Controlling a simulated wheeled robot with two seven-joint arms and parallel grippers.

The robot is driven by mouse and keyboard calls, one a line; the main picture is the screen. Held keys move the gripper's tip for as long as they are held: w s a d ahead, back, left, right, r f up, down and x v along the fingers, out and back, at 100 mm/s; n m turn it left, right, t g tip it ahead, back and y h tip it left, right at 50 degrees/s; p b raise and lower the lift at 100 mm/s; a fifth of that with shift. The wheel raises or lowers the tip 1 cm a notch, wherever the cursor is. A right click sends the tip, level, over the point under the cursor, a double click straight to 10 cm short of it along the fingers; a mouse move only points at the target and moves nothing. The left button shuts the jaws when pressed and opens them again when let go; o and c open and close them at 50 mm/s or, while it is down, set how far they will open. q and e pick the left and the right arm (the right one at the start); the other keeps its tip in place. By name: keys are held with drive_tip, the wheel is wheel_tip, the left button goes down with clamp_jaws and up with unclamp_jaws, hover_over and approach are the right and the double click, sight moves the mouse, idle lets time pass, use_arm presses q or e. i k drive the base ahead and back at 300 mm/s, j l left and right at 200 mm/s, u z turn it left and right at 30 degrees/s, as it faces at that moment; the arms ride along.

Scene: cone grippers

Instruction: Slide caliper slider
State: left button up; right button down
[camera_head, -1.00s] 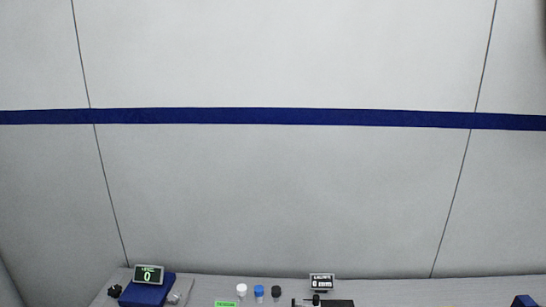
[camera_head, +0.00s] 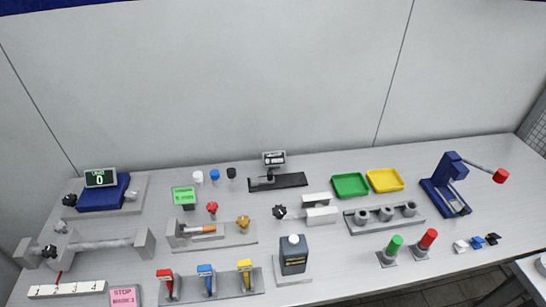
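The caliper appears to be the dark flat bar (camera_head: 290,181) near the back middle of the table in the head view. A slider with a small dark knob (camera_head: 269,177) sits toward the bar's left end. A small grey display (camera_head: 274,158) stands behind it; its digits are too small to read surely. Neither of my grippers shows in this view.
The grey table (camera_head: 330,265) carries several fixtures. A green tray (camera_head: 350,185) and a yellow tray (camera_head: 385,180) lie right of the caliper. Three capped vials, including a blue one (camera_head: 214,175), stand to its left. A blue press (camera_head: 446,182) stands far right.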

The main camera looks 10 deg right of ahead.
sight(270, 179)
drive_tip(key=k+l+u, duration=0.2)
drive_tip(key=k+l, duration=0.15)
drive_tip(key=k+l+u, duration=0.15)
drive_tip(key=k+l, duration=0.15)
drive_tip(key=k, duration=0.2)
